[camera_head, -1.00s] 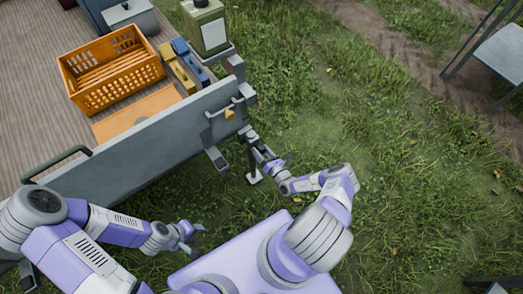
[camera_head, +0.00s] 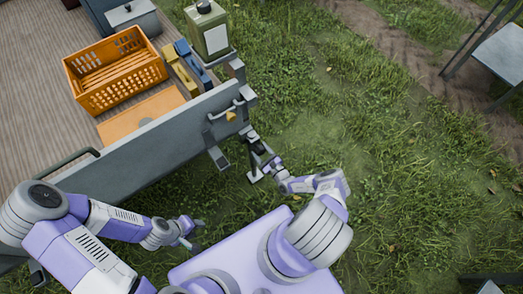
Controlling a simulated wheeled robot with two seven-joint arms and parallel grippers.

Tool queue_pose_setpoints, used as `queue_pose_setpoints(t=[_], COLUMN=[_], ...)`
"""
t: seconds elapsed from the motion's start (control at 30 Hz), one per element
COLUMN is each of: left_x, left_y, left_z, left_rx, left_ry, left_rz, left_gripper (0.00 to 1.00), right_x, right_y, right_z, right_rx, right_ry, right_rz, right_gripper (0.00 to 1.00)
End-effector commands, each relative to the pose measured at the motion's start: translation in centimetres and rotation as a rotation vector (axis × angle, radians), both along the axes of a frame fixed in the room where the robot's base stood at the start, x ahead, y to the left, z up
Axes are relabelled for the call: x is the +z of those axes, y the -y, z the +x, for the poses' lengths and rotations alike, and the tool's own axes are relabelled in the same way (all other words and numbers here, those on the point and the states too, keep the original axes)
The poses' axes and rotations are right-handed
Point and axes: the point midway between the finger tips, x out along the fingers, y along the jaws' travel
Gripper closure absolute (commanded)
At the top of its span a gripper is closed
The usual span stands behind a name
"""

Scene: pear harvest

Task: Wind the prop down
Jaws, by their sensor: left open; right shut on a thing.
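The prop (camera_head: 255,174) is a thin leg with a flat light foot, under the corner of the grey trailer (camera_head: 150,146) and close to or on the grass. I cannot tell whether the foot touches the ground. My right gripper (camera_head: 264,158) is shut at the upper part of the prop, on what looks like its crank handle; the handle is small and mostly hidden by the fingers. My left gripper (camera_head: 194,235) is open and empty, low in front of the trailer's side panel, apart from it.
On the trailer bed stand an orange crate (camera_head: 116,98), an orange board (camera_head: 140,116), yellow and blue cases (camera_head: 189,66) and a green canister (camera_head: 208,30). A latch (camera_head: 226,116) sticks out at the panel's end. Open grass lies to the right; a grey table (camera_head: 502,52) stands far right.

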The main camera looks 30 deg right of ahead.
Motion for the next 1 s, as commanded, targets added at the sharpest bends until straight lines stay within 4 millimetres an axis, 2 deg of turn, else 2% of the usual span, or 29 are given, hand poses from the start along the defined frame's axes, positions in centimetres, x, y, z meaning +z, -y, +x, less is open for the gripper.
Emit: queue_pose_setpoints(t=[0.6, 1.0], left_x=[1.5, 1.6], left_y=[0.0, 0.0], left_z=[0.0, 0.0], left_rx=[0.0, 0.0], left_ry=[0.0, 0.0], left_rz=[0.0, 0.0], left_gripper=[0.57, 0.57], right_x=[0.1, 0.0], right_y=[-0.1, -0.2], right_z=[0.1, 0.1], right_rx=[0.0, -0.001], right_ry=[0.047, 0.059], right_rz=[-0.534, -0.694], right_gripper=[0.71, 0.71])
